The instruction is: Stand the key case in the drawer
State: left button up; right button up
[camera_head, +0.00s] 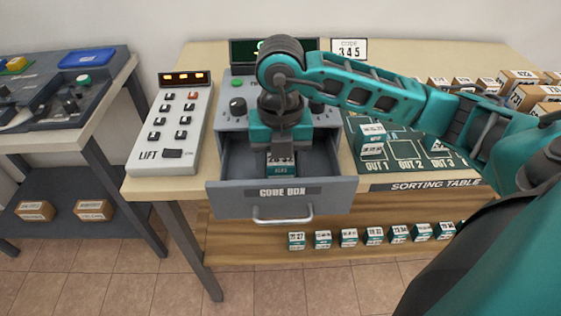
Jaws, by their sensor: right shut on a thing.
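The key case (288,169) is a small teal box with a white label, low inside the open drawer (230,205) marked CODE BOX. My right gripper (281,150) points down into the drawer and is shut on the key case. The case looks upright near the middle of the drawer; whether its bottom touches the drawer floor cannot be told. The gripper hides the back of the case. My left gripper is not in view.
A lift panel (150,148) stands left of the code box. A white and teal box (372,140) stands right of it on the sorting mat (408,150). Several small cases (348,238) line the shelf below. Numbered parcels (528,95) crowd the right back. Drawer space beside the case is free.

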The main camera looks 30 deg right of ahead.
aim_at(280, 160)
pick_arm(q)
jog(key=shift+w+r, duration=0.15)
pick_arm(e)
jog(key=shift+f, duration=0.15)
jog(key=o, duration=1.1)
jog(key=shift+r, duration=0.25)
pick_arm(q)
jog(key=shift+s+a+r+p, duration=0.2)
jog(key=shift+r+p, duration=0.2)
jog(key=shift+p, duration=0.15)
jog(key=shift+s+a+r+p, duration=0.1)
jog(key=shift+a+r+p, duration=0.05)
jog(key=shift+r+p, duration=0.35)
pick_arm(e)
notch_tip(280, 160, up, 12)
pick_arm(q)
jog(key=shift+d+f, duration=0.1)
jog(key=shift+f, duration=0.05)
pick_arm(e)
jog(key=shift+s+a, duration=0.1)
